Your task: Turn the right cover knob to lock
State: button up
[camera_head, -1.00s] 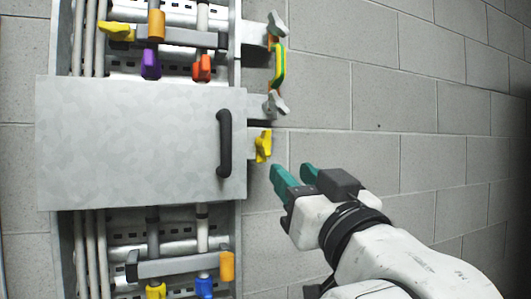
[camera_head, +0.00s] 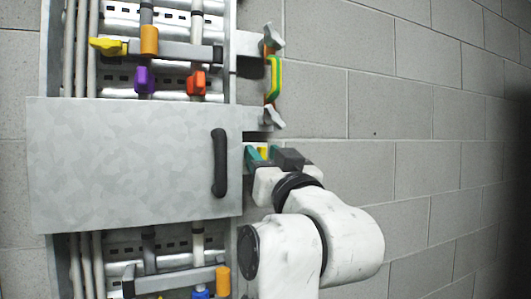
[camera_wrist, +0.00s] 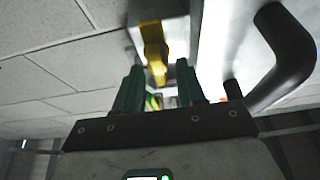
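The yellow cover knob (camera_head: 263,151) sits on a bracket just right of the grey metal cover (camera_head: 120,165). My gripper (camera_head: 258,157) is at this knob in the head view and hides most of it. In the wrist view the knob (camera_wrist: 152,45) lies ahead, with its near end between the teal fingertips (camera_wrist: 158,70). Gaps show on both sides of it, so my gripper is open and not clamped on it. I cannot tell how deep the knob sits between the fingers.
The black cover handle (camera_head: 219,163) stands out just left of my gripper, and on the right in the wrist view (camera_wrist: 285,55). Grey knobs (camera_head: 272,117) and a green-yellow strap (camera_head: 274,77) are above. Bare block wall (camera_head: 430,150) is to the right.

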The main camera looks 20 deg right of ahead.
jog(key=shift+c, duration=0.3)
grip_shut()
jog(key=shift+m, duration=0.3)
jog(key=m+h+b, duration=0.1)
jog(key=m+h, duration=0.1)
jog(key=m, duration=0.1)
jog(key=m+h+b, duration=0.1)
jog(key=m, duration=0.2)
jog(key=shift+f+m+g+h, duration=0.1)
jog(key=shift+m+g+h, duration=0.2)
jog(key=shift+g+h, duration=0.1)
jog(key=shift+d+f+m+g+h+b, duration=0.15)
jog(key=shift+m+g+h, duration=0.55)
jog(key=shift+m, duration=1.8)
jog(key=shift+d+m+g+h+b, duration=0.1)
jog(key=shift+m+g+h+b, duration=0.25)
jog(key=shift+m+g, duration=1.4)
jog(key=shift+d+f+m+g+h+b, duration=0.15)
jog(key=shift+m+h, duration=0.4)
jog(key=shift+m, duration=2.7)
jog(key=shift+a, duration=0.1)
